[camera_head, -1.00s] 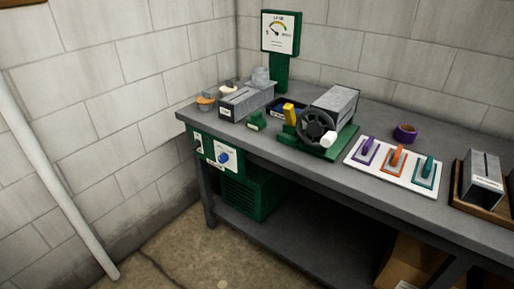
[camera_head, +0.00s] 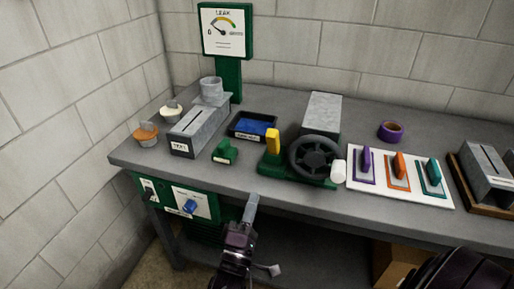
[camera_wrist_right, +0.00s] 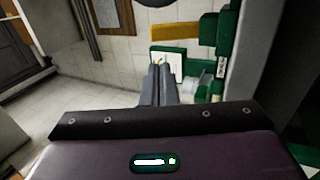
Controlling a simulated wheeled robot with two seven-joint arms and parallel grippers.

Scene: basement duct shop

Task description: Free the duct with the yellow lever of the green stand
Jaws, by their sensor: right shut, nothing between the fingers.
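The green stand (camera_head: 300,174) sits near the front edge of the bench, with a grey sheet-metal duct (camera_head: 322,112) held on it behind a black handwheel (camera_head: 314,157). The yellow lever (camera_head: 273,141) stands upright at the stand's left end. A yellow bar that looks like this lever (camera_wrist_right: 176,31) lies across the top of the right wrist view. My right gripper (camera_head: 251,207) is shut and empty, in front of the bench edge, below and left of the lever and apart from it. Its closed fingers (camera_wrist_right: 159,84) show in the wrist view. My left gripper is out of view.
A slotted duct box (camera_head: 198,130), a small green block (camera_head: 226,151) and a blue-lined tray (camera_head: 253,126) stand left of the lever. A white board (camera_head: 400,193) with coloured handles and a purple tape roll (camera_head: 391,131) are to the right. A gauge (camera_head: 225,30) stands behind.

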